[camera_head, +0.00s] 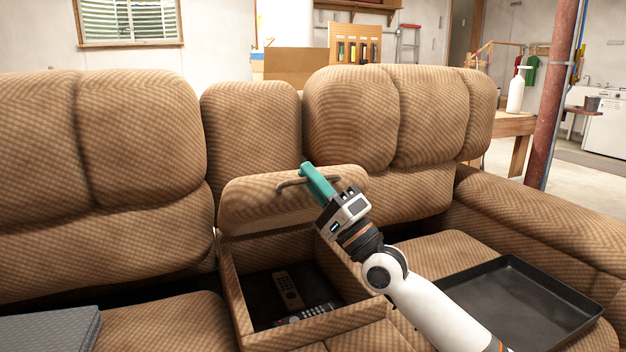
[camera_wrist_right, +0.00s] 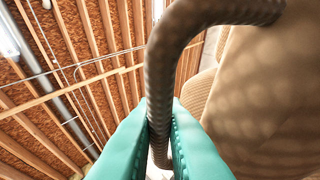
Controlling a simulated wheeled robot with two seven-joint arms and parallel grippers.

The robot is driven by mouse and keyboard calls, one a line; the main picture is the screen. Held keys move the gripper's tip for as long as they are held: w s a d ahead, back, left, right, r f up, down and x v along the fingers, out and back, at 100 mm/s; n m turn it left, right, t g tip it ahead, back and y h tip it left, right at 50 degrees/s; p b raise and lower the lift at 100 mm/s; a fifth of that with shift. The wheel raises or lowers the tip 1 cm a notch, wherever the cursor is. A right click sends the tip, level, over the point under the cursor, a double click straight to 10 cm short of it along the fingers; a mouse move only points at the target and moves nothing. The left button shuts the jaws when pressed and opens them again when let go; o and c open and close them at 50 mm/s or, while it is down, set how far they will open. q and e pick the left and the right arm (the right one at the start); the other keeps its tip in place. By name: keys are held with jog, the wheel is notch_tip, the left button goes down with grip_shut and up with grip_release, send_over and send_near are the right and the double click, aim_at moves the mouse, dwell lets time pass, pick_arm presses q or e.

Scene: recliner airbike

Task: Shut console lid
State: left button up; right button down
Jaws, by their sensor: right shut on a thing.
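The console lid (camera_head: 250,203) is a brown patterned padded lid between the two sofa seats. It stands raised, tilted back towards the middle backrest. A dark curved handle (camera_head: 288,185) is on its upper part. Below it the console box (camera_head: 238,290) is open, with remotes (camera_head: 288,289) inside. My right gripper (camera_head: 307,170) has teal fingers and is at the lid's handle. In the right wrist view the teal fingers (camera_wrist_right: 160,130) are closed around the braided brown handle (camera_wrist_right: 162,70). My left gripper is not in view.
A black tray (camera_head: 520,272) lies on the right seat, beside my right arm. A grey flat object (camera_head: 50,335) is at the lower left on the left seat. Sofa backrests (camera_head: 400,105) rise behind the lid.

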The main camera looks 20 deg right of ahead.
jog(key=c, duration=1.5)
grip_release()
jog(key=shift+a, duration=0.1)
jog(key=p+v, duration=0.1)
jog(key=v, duration=1.1)
